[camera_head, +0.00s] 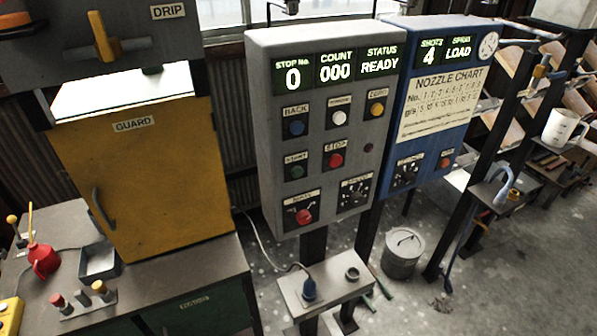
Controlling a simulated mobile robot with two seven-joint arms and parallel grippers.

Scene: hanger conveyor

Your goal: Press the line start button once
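The grey control panel (262,130) stands upright in the middle of the head view. A dark green button (296,172) sits at its left, under a small label that seems to read START. A red button (336,160) labelled STOP is just right of it. A blue button (296,128) labelled BACK is above it. The panel's display (336,68) reads stop number 0, count 000, status READY. Neither of my grippers is in view, and nothing covers the buttons.
A yellow guard door (150,180) stands left of the panel. A blue panel (415,150) with a nozzle chart adjoins it at the right. A small shelf (325,300) juts out below. A lidded metal can (403,253) stands on the floor. The space before the panel looks clear.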

